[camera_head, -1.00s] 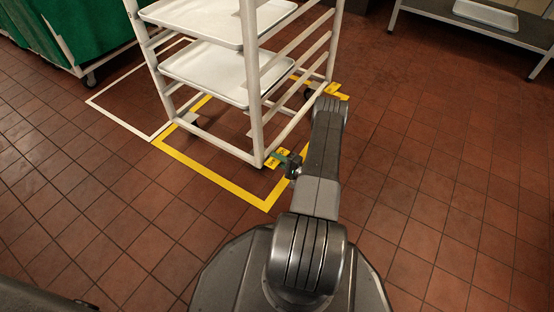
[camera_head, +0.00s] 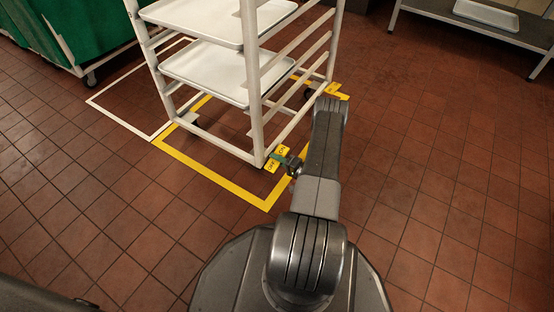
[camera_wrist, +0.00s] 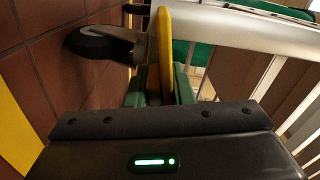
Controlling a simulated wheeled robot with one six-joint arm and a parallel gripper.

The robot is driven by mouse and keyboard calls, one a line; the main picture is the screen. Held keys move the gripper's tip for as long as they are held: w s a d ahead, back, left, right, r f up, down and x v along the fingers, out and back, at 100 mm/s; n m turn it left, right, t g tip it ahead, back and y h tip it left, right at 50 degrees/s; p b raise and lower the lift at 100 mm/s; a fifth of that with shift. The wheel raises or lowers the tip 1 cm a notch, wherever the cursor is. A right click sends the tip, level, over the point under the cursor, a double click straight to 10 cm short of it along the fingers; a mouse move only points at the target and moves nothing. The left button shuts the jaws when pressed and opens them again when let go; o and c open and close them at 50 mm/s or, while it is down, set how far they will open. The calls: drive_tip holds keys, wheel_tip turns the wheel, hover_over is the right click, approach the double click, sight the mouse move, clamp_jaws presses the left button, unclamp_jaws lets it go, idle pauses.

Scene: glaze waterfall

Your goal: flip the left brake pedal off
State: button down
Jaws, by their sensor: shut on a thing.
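The yellow brake pedal (camera_head: 271,166) at the rack's near bottom corner, the left one of the two in the head view, carries dark lettering too small to read surely. It also shows in the wrist view as a yellow plate (camera_wrist: 165,45) seen edge-on, beside a dark caster wheel (camera_wrist: 98,43). My gripper (camera_head: 284,160) is low at that corner, its green fingers shut on the pedal. In the wrist view the fingers (camera_wrist: 160,92) lie on both sides of the plate, whose lower end is partly hidden between them.
The white rack (camera_head: 252,85) holds pale trays (camera_head: 205,68) and stands within a yellow floor outline (camera_head: 215,180). A second yellow pedal (camera_head: 337,91) is at its right corner, beyond my arm. Tiled floor is open to the right; a metal table (camera_head: 470,27) stands at the back right.

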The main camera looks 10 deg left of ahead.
drive_tip(key=c, duration=1.3)
unclamp_jaws()
drive_tip(key=p+v, duration=0.3)
drive_tip(key=v, duration=1.1)
drive_tip(key=shift+a, duration=0.1)
drive_tip(key=b+x, duration=0.3)
drive_tip(key=x, duration=1)
drive_tip(key=shift+w+a, duration=0.15)
drive_tip(key=shift+a, duration=0.2)
